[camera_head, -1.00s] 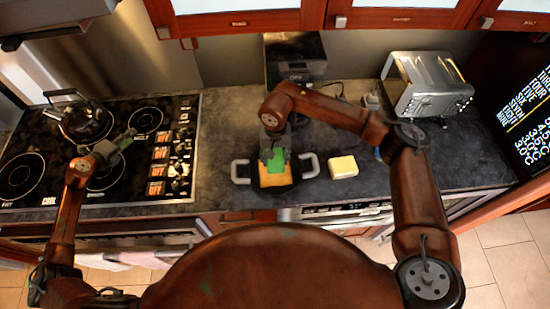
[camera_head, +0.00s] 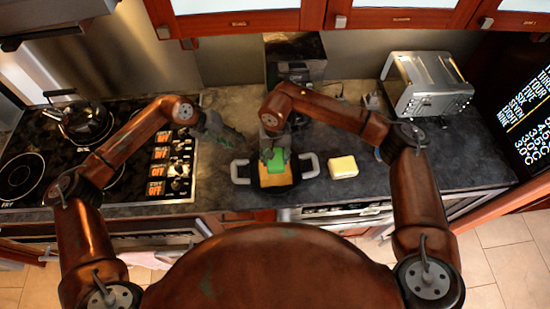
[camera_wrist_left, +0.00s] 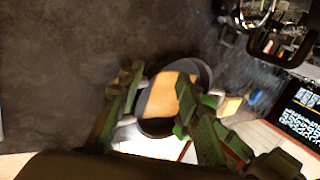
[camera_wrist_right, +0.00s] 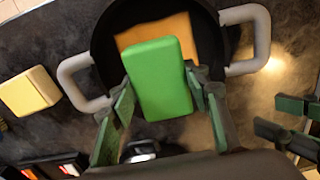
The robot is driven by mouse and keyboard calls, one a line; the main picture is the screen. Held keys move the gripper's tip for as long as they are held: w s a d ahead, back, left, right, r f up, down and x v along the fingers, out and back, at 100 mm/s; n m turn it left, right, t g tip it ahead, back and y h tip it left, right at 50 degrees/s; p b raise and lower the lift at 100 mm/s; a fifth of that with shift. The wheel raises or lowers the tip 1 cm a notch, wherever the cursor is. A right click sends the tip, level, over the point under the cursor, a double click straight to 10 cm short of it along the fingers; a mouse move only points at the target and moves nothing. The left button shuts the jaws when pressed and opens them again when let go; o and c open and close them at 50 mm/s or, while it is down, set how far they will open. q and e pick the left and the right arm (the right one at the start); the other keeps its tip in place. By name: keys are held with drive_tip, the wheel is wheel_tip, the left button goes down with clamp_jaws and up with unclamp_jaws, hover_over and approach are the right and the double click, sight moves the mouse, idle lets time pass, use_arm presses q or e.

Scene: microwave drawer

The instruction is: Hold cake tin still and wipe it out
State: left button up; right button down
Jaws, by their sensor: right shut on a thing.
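The cake tin (camera_head: 238,172) is a dark round pan with two grey handles, standing on the counter near its front edge. An orange-yellow flat piece (camera_head: 275,188) lies inside it. My right gripper (camera_head: 274,150) is shut on a green sponge (camera_head: 277,162), held over the tin; whether the sponge touches the piece inside is unclear. The sponge (camera_wrist_right: 160,78) sits between the fingers in the right wrist view. My left gripper (camera_head: 232,138) is open and empty, left of the tin and apart from its left handle (camera_head: 240,171). The tin also shows beyond its fingers in the left wrist view (camera_wrist_left: 203,74).
A pale yellow block (camera_head: 343,167) lies on the counter right of the tin. A stove with a kettle (camera_head: 84,122) is at left. A dark appliance (camera_head: 295,62) stands behind the tin, and a silver toaster oven (camera_head: 428,85) stands at back right.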

sight(233, 170)
use_arm(q)
drive_tip(key=s+y, duration=0.1)
drive_tip(key=s, duration=0.1)
drive_tip(key=s+d+m+g+y, duration=0.1)
drive_tip(key=s, duration=0.1)
drive_tip(key=shift+s+d+r+y, duration=0.15)
drive_tip(key=shift+s+y, duration=0.1)
drive_tip(key=shift+y, duration=0.05)
drive_tip(key=s+a+y, duration=0.2)
drive_tip(key=s, duration=0.1)
drive_tip(key=shift+r+y, duration=0.1)
drive_tip(key=shift+y, duration=0.3)
drive_tip(key=shift+s+a, duration=0.2)
drive_tip(key=shift+a, duration=0.05)
drive_tip(key=shift+a+f+y, duration=0.1)
drive_tip(key=shift+f+y, duration=0.2)
drive_tip(key=shift+f, duration=3.95)
drive_tip(key=shift+c, duration=0.4)
clamp_jaws()
